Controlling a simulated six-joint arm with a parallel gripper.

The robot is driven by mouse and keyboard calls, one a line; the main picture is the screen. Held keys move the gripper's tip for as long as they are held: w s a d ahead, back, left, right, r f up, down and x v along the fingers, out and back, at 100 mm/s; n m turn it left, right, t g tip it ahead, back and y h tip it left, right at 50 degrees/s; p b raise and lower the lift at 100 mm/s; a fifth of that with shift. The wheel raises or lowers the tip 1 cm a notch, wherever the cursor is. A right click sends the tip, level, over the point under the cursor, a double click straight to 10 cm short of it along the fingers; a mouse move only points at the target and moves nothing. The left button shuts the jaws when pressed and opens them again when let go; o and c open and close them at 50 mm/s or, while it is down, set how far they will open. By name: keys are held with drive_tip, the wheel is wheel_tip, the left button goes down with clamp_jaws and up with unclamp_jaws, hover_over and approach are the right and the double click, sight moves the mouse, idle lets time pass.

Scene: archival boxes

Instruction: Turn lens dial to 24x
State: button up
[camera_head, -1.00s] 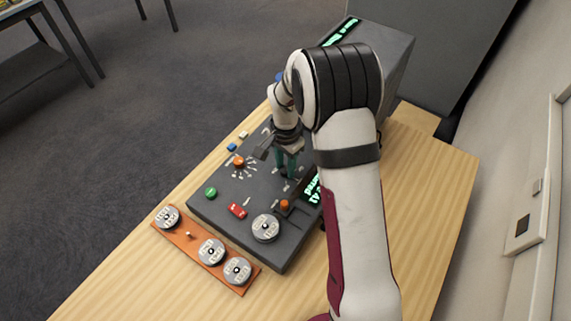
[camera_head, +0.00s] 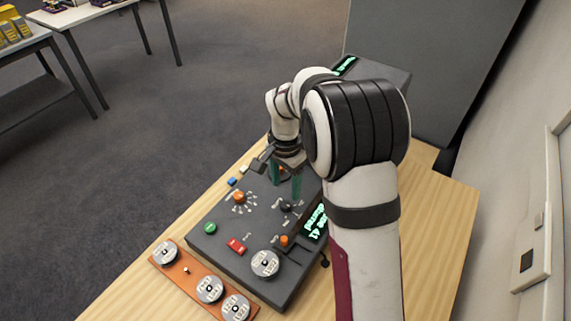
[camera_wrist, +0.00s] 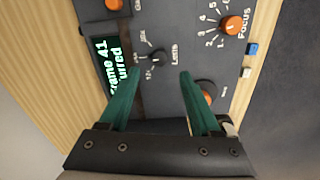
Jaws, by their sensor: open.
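The lens dial (camera_wrist: 157,58) is a small black knob with the word "Lens" beside it and printed marks around part of it, too small to read surely. Its pointer setting cannot be told. It also shows in the head view (camera_head: 287,206). My gripper (camera_wrist: 159,74) has two teal fingers, spread apart and empty. In the wrist view the dial appears just beyond the fingertips, between their lines. In the head view my gripper (camera_head: 286,191) is above the panel, beside the dial and on its far side.
The dark panel (camera_head: 222,222) also bears an orange Focus knob (camera_wrist: 232,25), other orange knobs, a green button (camera_head: 210,228), a red switch (camera_head: 236,245) and a reel (camera_head: 265,263). A tilted green-text display (camera_wrist: 107,65) stands close by the dial. An orange reel tray (camera_head: 187,277) lies in front.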

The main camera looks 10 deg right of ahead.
wheel_tip(320, 180, up, 9)
idle(0.4)
drive_tip(key=s+a+n+y, duration=0.1)
drive_tip(key=s+n, duration=0.4)
drive_tip(key=s, duration=2.4)
drive_tip(key=shift+s+a+r+y, duration=0.2)
drive_tip(key=shift+s+a+y, duration=0.15)
drive_tip(key=shift+a, duration=0.55)
